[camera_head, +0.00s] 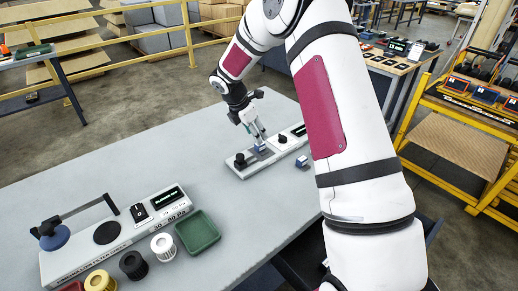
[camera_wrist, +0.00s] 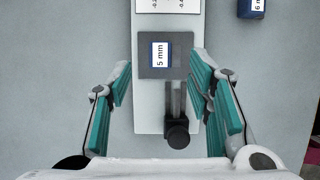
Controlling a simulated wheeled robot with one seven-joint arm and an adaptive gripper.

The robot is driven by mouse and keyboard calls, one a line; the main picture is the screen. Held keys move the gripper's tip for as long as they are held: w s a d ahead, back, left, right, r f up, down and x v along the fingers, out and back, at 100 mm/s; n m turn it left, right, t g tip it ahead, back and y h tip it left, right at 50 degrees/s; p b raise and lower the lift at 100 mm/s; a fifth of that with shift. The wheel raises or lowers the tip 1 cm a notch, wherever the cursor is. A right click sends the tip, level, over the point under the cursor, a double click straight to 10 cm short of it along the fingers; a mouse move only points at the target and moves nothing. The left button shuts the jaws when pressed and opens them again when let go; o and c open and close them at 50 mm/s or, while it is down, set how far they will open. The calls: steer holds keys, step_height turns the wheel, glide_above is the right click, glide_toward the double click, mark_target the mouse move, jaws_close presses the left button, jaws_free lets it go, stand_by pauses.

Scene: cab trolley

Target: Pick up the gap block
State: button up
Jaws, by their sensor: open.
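A small blue block with a white "5 mm" label (camera_wrist: 161,55) sits on the dark grey square pad of a light grey device (camera_wrist: 148,112). In the head view this block (camera_head: 261,149) is partly hidden by my gripper (camera_head: 259,138). A second blue block, marked "6 mm" (camera_wrist: 250,8), lies on the table right of the device; it also shows in the head view (camera_head: 302,162). My gripper (camera_wrist: 161,82) is open and empty, pointing down. Its teal fingers stand left and right of the device, with the 5 mm block between their lines, apart from both.
A black knob (camera_wrist: 177,134) on a rod stands beside the pad. The device also carries a dark knob and a display. On the table (camera_head: 130,150) are another device with a black arm (camera_head: 85,207), a green tray (camera_head: 198,232) and several spools. The table's middle is clear.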

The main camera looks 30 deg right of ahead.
mark_target(261, 148)
steer(key=shift+b+x, duration=0.7)
steer(key=shift+x, duration=2.2)
steer(key=shift+a, duration=0.15)
jaws_close()
